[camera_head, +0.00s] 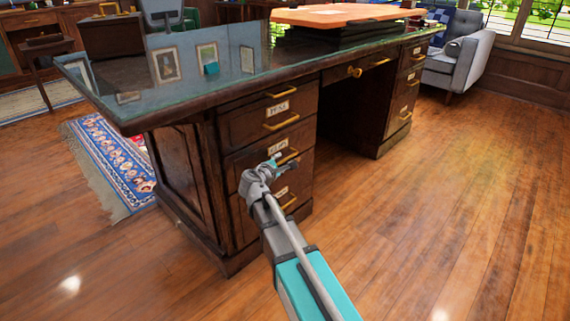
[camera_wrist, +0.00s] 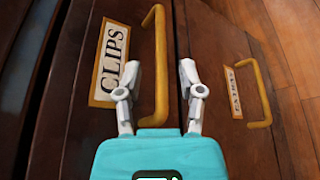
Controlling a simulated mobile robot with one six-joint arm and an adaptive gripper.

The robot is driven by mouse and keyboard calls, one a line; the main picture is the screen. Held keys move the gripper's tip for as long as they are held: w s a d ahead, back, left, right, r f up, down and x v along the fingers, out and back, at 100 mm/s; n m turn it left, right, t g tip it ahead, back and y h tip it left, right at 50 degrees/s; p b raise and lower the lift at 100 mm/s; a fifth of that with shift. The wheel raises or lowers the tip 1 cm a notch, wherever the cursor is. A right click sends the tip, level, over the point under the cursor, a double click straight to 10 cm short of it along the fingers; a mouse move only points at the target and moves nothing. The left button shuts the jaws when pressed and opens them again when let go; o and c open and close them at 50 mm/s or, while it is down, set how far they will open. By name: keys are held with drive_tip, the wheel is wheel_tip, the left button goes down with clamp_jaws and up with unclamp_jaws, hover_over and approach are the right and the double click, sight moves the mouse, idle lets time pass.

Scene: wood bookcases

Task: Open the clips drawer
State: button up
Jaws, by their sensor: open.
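The clips drawer (camera_head: 238,170) is shut in the near pedestal of the dark wood desk. In the wrist view its front carries a CLIPS label (camera_wrist: 116,58) and a brass bar handle (camera_wrist: 158,45). My gripper (camera_wrist: 159,67) is open, with one finger on each side of that handle. I cannot tell whether either finger touches it. In the head view my gripper (camera_head: 272,164) is at the drawer front and hides part of it.
The PENS drawer (camera_head: 300,133) is above and a drawer with a smaller label (camera_wrist: 235,92) is below; both are shut. The glass desktop (camera_head: 225,85) overhangs the drawers. Wood floor (camera_head: 430,220) is clear to the right. A patterned rug (camera_head: 108,165) lies left.

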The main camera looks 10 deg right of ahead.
drive_tip(key=shift+w+d+f, duration=0.15)
drive_tip(key=shift+w+d, duration=0.25)
drive_tip(key=shift+w, duration=0.2)
clamp_jaws()
